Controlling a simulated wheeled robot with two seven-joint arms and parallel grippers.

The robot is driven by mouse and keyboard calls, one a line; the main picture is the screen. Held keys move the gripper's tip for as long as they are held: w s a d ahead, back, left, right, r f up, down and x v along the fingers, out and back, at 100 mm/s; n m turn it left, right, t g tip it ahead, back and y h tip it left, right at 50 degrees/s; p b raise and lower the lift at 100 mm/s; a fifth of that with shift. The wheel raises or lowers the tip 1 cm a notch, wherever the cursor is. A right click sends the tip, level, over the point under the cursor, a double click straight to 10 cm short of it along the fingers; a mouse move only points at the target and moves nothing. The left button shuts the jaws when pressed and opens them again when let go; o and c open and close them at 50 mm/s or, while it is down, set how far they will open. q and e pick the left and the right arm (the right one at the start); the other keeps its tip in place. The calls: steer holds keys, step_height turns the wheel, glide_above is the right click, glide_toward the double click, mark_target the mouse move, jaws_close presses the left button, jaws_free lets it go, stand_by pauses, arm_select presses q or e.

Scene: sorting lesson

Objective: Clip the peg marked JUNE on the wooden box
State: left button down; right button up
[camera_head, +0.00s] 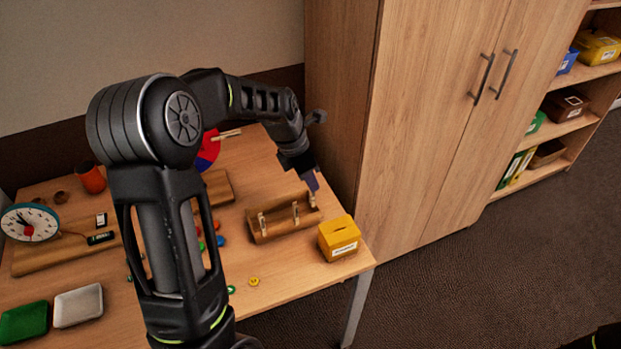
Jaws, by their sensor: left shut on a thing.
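The wooden box (282,231) is long and low and stands near the right edge of the table. Two pale clothes pegs stand upright at it, a left peg (262,224) and a middle peg (296,213). My left gripper (312,188) points down at the right end of the box and is shut on a third pale peg (313,200). This peg is at the box's right end; I cannot tell whether it touches the rim. The marks on the pegs are too small to read, so I cannot tell which is JUNE. My right gripper is out of view.
A yellow labelled box (340,238) stands just right of the wooden box, near the table edge. A tall cupboard (400,130) rises close behind. A clock (31,221), a green tray (24,323) and a grey tray (78,305) are at left. Small coloured pieces lie mid-table.

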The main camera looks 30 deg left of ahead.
arm_select(q)
steer(key=shift+f+b, duration=0.5)
steer(key=shift+f, duration=0.9)
steer(key=shift+p, duration=0.7)
stand_by(0.5)
steer(key=shift+f, duration=0.15)
stand_by(0.4)
steer(key=shift+f+b, duration=0.45)
steer(key=shift+f, duration=0.2)
steer(key=shift+f, duration=0.1)
stand_by(0.4)
steer(key=shift+f+b, duration=0.35)
steer(key=shift+f, duration=0.25)
